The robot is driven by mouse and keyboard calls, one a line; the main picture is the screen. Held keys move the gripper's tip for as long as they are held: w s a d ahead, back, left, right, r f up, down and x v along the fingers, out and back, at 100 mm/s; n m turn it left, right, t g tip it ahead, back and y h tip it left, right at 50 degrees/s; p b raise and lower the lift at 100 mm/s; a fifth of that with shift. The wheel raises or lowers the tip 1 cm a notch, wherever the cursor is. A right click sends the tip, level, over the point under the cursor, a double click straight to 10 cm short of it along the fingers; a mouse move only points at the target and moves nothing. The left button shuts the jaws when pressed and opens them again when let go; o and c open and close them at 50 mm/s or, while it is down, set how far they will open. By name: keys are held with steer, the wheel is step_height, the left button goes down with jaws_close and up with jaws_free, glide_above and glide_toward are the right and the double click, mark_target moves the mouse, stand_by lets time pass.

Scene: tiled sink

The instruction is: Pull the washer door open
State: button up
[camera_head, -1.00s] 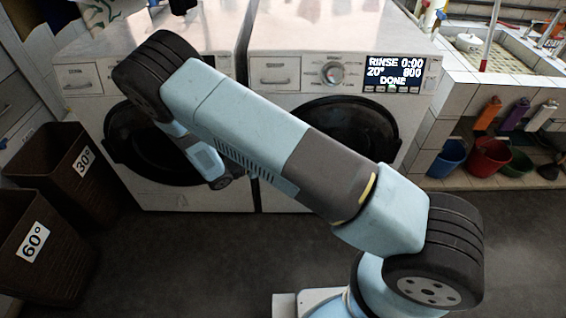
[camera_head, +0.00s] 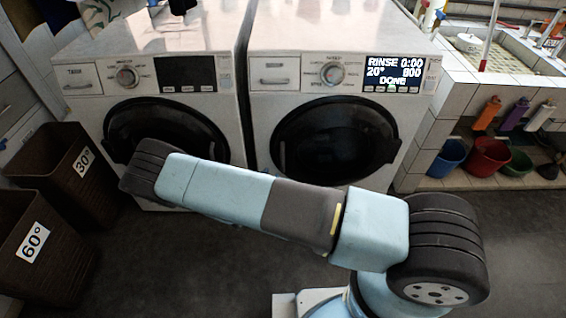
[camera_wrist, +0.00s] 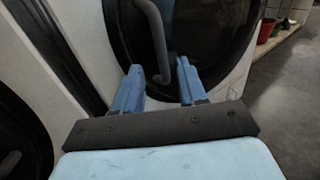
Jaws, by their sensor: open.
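The right washer (camera_head: 320,35) has a closed round door (camera_head: 345,140) with dark glass. Its display (camera_head: 394,75) is lit and reads RINSE 0:00, 20°, 800, DONE. A curved grey handle (camera_head: 279,158) sits at the door's left side. In the wrist view the dark door (camera_wrist: 215,40) fills the middle and the handle (camera_wrist: 155,30) runs down toward my gripper (camera_wrist: 160,68). My gripper is open; the handle's lower end appears between its two blue fingertips. I cannot tell whether they touch it. In the head view my gripper is hidden behind my arm.
The left washer (camera_head: 150,45) stands beside it, door shut, display dark. Brown baskets marked 30° (camera_head: 75,165) and 60° (camera_head: 35,245) stand at the left. At the right are the tiled sink (camera_head: 500,55) and coloured buckets (camera_head: 487,157). The dark floor (camera_head: 180,270) in front is clear.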

mark_target(283, 169)
steer(key=x, duration=0.9)
steer(key=shift+w+d, duration=0.15)
steer(key=shift+w, duration=0.05)
jaws_close()
stand_by(0.3)
